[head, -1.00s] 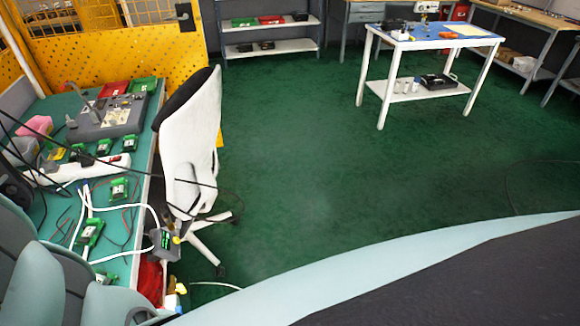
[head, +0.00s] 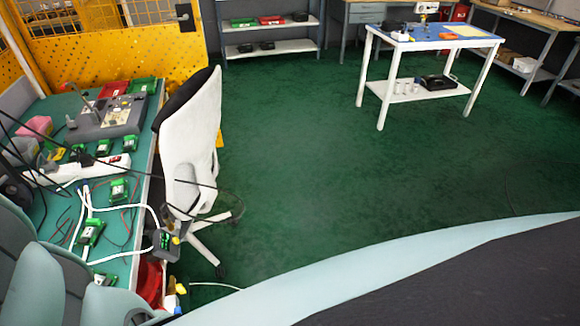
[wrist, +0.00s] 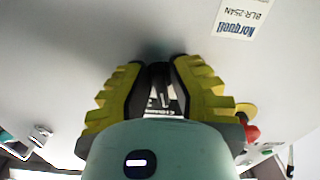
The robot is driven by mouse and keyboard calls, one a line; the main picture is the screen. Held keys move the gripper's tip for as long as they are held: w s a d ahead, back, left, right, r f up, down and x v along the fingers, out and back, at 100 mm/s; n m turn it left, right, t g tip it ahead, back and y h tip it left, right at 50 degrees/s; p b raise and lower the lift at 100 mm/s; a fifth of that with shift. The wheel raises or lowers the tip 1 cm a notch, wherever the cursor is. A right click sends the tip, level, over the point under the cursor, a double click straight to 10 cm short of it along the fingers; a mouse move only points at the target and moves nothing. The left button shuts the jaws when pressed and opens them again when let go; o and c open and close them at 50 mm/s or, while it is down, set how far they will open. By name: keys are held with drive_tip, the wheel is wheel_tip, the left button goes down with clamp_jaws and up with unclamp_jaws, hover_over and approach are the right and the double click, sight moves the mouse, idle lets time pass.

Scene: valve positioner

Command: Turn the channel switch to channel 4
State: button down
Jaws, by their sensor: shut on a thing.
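In the wrist view my gripper (wrist: 160,90) has its two ribbed yellow-and-black fingers on either side of a dark knob (wrist: 159,72) on a pale grey panel (wrist: 60,60). It is shut on this knob, which looks like the channel switch. The fingers hide most of the knob, and its pointer and channel marks cannot be read. A small white scale with dark marks shows between the fingers, partly covered. My gripper and the switch do not show in the head view.
A "Norquell BLR-254N" label (wrist: 240,18) is on the panel. A red part (wrist: 252,132) and a yellow part (wrist: 246,110) sit right of the gripper. The head view shows a cluttered green bench (head: 125,215), a white chair (head: 195,130), a blue-topped table (head: 430,45) and open green floor.

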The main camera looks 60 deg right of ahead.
drive_tip(key=shift+d+f+b, duration=0.1)
drive_tip(key=shift+f+b, duration=0.15)
drive_tip(key=shift+b, duration=0.1)
drive_tip(key=shift+f+b, duration=0.1)
drive_tip(key=shift+b, duration=0.25)
drive_tip(key=shift+f+m+b, duration=0.15)
drive_tip(key=shift+m+b, duration=0.45)
drive_tip(key=shift+b, duration=0.45)
drive_tip(key=m+b, duration=0.2)
drive_tip(key=b, duration=0.1)
drive_tip(key=shift+b, duration=0.3)
drive_tip(key=m+b, duration=0.2)
drive_tip(key=m, duration=0.1)
drive_tip(key=shift+s+m+b, duration=0.15)
drive_tip(key=shift+m+b, duration=0.2)
drive_tip(key=shift+m, duration=0.05)
drive_tip(key=m, duration=0.1)
drive_tip(key=m+b, duration=0.1)
drive_tip(key=m, duration=0.1)
drive_tip(key=shift+s+a+r, duration=0.15)
drive_tip(key=shift+a+r, duration=0.05)
drive_tip(key=c, duration=1)
unclamp_jaws()
drive_tip(key=shift+a+r, duration=0.2)
drive_tip(key=shift+r, duration=0.05)
drive_tip(key=shift+c, duration=0.2)
drive_tip(key=shift+d, duration=0.1)
